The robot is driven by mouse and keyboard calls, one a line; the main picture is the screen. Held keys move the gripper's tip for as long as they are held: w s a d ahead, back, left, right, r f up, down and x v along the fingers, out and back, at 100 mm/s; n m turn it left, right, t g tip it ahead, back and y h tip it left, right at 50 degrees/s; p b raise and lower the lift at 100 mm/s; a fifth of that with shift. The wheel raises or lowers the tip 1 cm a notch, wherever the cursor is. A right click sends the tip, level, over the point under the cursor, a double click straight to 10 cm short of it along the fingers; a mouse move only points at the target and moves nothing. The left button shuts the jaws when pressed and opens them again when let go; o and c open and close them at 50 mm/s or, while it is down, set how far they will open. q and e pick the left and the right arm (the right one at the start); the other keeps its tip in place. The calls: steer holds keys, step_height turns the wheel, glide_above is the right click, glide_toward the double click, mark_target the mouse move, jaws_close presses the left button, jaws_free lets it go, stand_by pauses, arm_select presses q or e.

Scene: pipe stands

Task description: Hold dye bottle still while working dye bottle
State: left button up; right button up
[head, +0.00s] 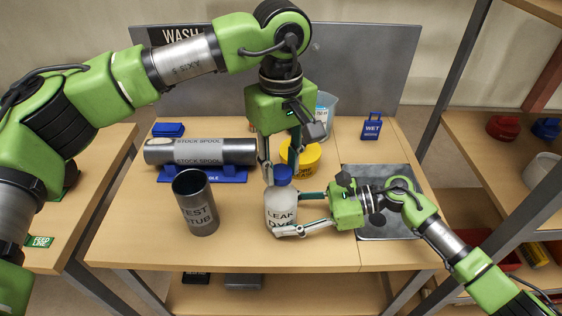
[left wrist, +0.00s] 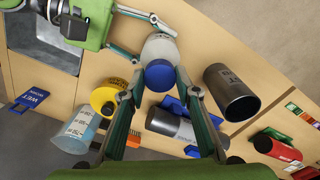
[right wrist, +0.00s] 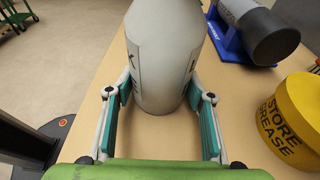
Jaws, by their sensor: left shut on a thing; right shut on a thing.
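The dye bottle (head: 281,214) is white with a LEAK DYE label and stands upright near the middle of the table. Its blue cap (head: 283,173) is on top and also shows in the left wrist view (left wrist: 160,75). My left gripper (head: 282,172) points down from above, its fingers shut on either side of the cap. My right gripper (head: 287,213) comes from the right, its fingers shut around the bottle's body. In the right wrist view the white body (right wrist: 165,55) sits between the right fingers; the cap is out of that frame.
A grey TEST TUB (head: 197,208) stands left of the bottle. The STOCK SPOOL (head: 200,151) lies on a blue cradle behind it. A yellow grease tub (head: 303,158), a clear container (head: 327,110) and a blue WET sign (head: 372,126) stand behind. A dark metal tray (head: 388,222) is at right.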

arm_select(q)
steer(key=shift+f, duration=0.6)
steer(key=o, duration=1.2)
